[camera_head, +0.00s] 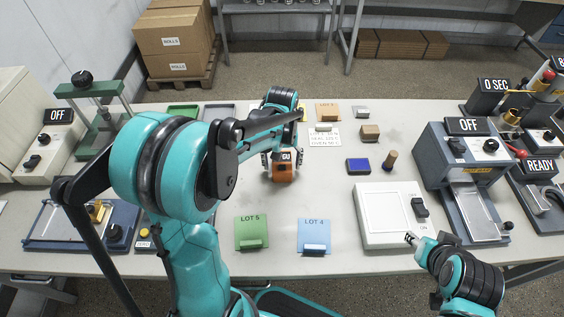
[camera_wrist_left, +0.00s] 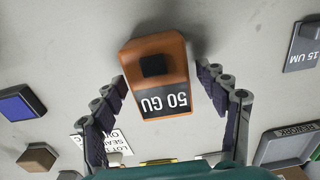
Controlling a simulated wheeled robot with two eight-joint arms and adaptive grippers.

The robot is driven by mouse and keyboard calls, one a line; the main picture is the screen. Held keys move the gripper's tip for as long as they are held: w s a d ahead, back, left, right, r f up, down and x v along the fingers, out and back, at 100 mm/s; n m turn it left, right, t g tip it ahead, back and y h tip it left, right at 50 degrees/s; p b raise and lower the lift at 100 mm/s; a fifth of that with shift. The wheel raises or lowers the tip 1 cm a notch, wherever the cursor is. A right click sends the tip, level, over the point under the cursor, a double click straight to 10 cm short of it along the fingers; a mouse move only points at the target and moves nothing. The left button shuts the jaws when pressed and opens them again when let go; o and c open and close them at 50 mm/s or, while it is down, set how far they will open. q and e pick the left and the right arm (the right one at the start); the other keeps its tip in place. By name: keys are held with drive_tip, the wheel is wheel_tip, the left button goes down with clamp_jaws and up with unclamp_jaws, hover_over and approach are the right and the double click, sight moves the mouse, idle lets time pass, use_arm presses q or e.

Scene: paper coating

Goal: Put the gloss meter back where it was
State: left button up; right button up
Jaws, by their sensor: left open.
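The gloss meter, an orange block with a dark display, stands on the table near the middle in the head view (camera_head: 282,174). In the left wrist view the gloss meter (camera_wrist_left: 175,50) reads 50 GU and has a black square on top. My left gripper (camera_head: 282,159) is open, with its fingers on either side of the meter's display end. In the left wrist view the left gripper (camera_wrist_left: 163,84) shows a gap beside the meter at the right finger; contact at the left finger is unclear. My right gripper (camera_head: 411,238) is at the table's front edge, its jaws too small to read.
Green LOT 5 (camera_head: 251,228) and blue LOT 4 (camera_head: 314,231) cards stand in front. Bare table surrounds the meter's front and right.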

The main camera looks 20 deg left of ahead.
sight(282, 161)
use_arm(q)
wheel_tip(282, 161, up, 11)
drive_tip(key=p, duration=0.4)
drive_tip(key=s+d+r+m+t, duration=0.1)
drive_tip(key=s+d+m+t, duration=0.1)
drive_tip(key=s, duration=0.4)
drive_tip(key=s+d+r+m+t, duration=0.1)
drive_tip(key=s+d+m+t, duration=0.2)
drive_tip(key=s+t, duration=0.2)
drive_tip(key=shift+s+d+r, duration=0.3)
drive_tip(key=shift+s+d, duration=0.05)
drive_tip(key=shift+s, duration=0.8)
